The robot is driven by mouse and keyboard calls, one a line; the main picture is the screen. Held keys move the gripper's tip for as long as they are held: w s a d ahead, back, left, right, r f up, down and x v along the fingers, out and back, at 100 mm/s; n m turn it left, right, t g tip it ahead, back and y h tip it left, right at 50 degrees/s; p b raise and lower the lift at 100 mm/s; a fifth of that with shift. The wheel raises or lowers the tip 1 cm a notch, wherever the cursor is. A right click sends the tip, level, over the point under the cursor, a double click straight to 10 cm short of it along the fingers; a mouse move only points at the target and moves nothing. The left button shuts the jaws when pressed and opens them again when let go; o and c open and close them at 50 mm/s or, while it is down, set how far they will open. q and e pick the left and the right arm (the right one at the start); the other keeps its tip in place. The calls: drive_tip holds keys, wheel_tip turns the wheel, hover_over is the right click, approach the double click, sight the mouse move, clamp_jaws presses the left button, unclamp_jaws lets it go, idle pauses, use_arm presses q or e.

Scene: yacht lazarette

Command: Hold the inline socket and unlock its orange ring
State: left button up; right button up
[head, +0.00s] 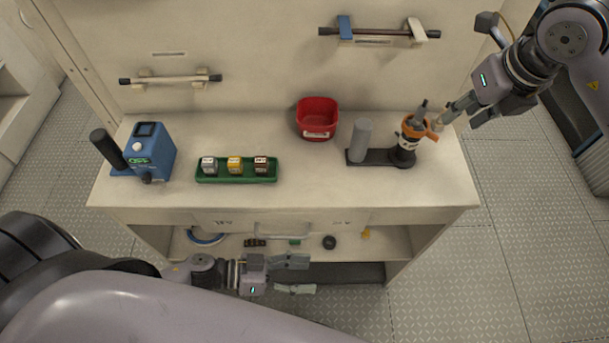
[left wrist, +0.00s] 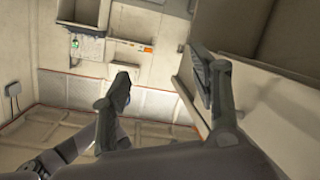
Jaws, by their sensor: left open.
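The inline socket (head: 405,153) is a black body with an orange ring (head: 413,127) on top. It stands upright at the right end of a dark base (head: 375,158) on the bench. A dark grey piece sticks up out of the ring. My right gripper (head: 444,116) comes in from the right with its fingertips beside the ring; whether they touch it or are closed is too small to tell. My left gripper (head: 303,276) is open and empty, low in front of the bench. Its spread fingers also show in the left wrist view (left wrist: 162,85).
A grey cylinder (head: 361,140) stands on the base's left end. A red bin (head: 317,118), a green tray (head: 237,177) with three small blocks and a blue device (head: 150,150) share the bench top (head: 330,188). The shelf below holds small items.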

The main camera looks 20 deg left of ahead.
use_arm(q)
drive_tip(key=s+d+r+m+g+h, duration=0.25)
drive_tip(key=s+d+r, duration=0.2)
drive_tip(key=r, duration=0.45)
drive_tip(key=s+d+r+m+g+h, duration=0.2)
drive_tip(key=s+d+r+g, duration=0.15)
drive_tip(key=s+r, duration=0.35)
drive_tip(key=w+a+r+n+t, duration=0.25)
drive_tip(key=w+r+t, duration=0.55)
drive_tip(key=w, duration=0.4)
drive_tip(key=n+t+y, duration=0.5)
drive_tip(key=t+y, duration=0.3)
drive_tip(key=y, duration=0.3)
approach(357, 134)
drive_tip(key=x, duration=1.2)
drive_tip(key=shift+w+f, duration=0.1)
drive_tip(key=shift+c, duration=0.3)
